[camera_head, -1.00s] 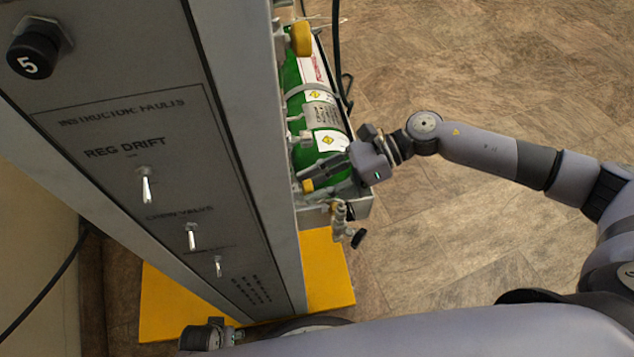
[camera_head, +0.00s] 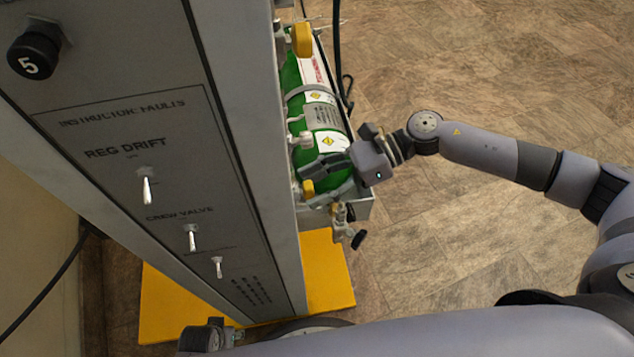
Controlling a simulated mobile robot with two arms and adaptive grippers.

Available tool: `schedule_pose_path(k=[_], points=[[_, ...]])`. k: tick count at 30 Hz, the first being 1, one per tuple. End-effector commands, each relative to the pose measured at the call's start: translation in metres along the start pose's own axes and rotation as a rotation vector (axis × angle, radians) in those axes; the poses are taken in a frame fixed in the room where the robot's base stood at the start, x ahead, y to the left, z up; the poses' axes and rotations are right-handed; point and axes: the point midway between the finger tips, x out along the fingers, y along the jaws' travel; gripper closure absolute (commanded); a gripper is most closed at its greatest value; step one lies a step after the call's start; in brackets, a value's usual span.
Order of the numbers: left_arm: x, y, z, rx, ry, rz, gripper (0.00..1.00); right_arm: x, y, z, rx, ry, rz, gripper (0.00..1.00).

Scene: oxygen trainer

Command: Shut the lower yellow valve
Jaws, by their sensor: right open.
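The lower yellow valve (camera_head: 308,188) is a small yellow handle at the near end of the green cylinder (camera_head: 320,118), beside the grey cabinet. My right gripper (camera_head: 311,179) comes in from the right with its dark fingers spread open. One finger lies on the cylinder side of the handle and the other on its near side. I cannot tell whether either finger touches it. A larger upper yellow valve (camera_head: 301,40) sits at the far end.
The tall grey cabinet (camera_head: 118,65) with switches and a black knob (camera_head: 33,52) fills the left. A small fitting with a black knob (camera_head: 358,238) is just below my right gripper. A yellow base (camera_head: 325,270) stands under the cabinet. The floor at right is clear.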

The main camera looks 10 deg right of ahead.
Motion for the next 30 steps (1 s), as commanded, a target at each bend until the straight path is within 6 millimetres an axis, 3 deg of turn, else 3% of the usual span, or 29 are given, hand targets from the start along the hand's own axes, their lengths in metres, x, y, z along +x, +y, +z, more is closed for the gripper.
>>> schedule_pose_path(k=[18,30], points=[[0.0,-0.001,-0.002,-0.001,0.004,-0.001,0.48,-0.107,-0.001,-0.001,0.002,0.001,-0.003,0.48],[0.0,-0.001,-0.003,-0.001,0.004,-0.001,0.48,-0.118,0.0,0.0,0.001,0.0,0.0,0.48]])
